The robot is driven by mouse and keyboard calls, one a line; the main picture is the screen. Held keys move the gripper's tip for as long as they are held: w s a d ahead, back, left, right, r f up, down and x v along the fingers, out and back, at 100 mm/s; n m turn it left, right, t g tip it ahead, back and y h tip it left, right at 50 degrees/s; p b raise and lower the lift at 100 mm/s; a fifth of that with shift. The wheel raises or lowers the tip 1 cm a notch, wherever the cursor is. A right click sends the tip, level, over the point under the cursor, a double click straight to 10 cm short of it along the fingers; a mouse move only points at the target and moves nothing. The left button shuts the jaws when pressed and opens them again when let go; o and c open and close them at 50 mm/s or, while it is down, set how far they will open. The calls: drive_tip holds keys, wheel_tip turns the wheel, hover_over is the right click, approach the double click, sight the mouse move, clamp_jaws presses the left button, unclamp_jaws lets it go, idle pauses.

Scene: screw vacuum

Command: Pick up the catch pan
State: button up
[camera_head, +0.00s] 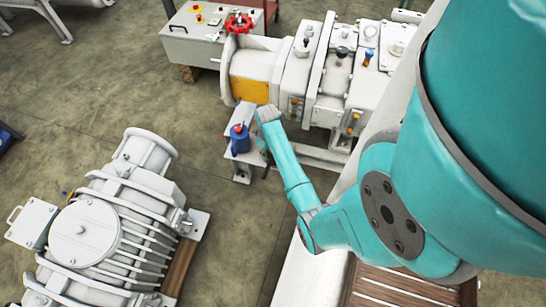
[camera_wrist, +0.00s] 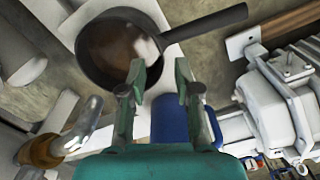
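The catch pan is a round dark pan (camera_wrist: 95,72) with a long straight handle, in the upper middle of the wrist view. The handle points right. Its inside looks brown with a pale patch. My gripper (camera_wrist: 158,76) is open, its two fingers apart. The left fingertip overlaps the pan's lower right rim in the picture; I cannot tell whether it touches. In the head view my teal arm reaches toward the machine's low front ledge, and I cannot make out the pan there.
A blue jug (camera_head: 239,139) with a red top stands on a pale ledge (camera_head: 243,172); it also shows below the fingers in the wrist view (camera_wrist: 172,122). The white vacuum machine (camera_head: 330,75) stands behind. A ribbed machine (camera_head: 120,225) is at left, with bare floor between.

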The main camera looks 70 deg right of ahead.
drive_tip(key=shift+w+f, duration=0.1)
drive_tip(key=shift+f, duration=2.7)
clamp_jaws()
drive_tip(key=shift+d, duration=0.1)
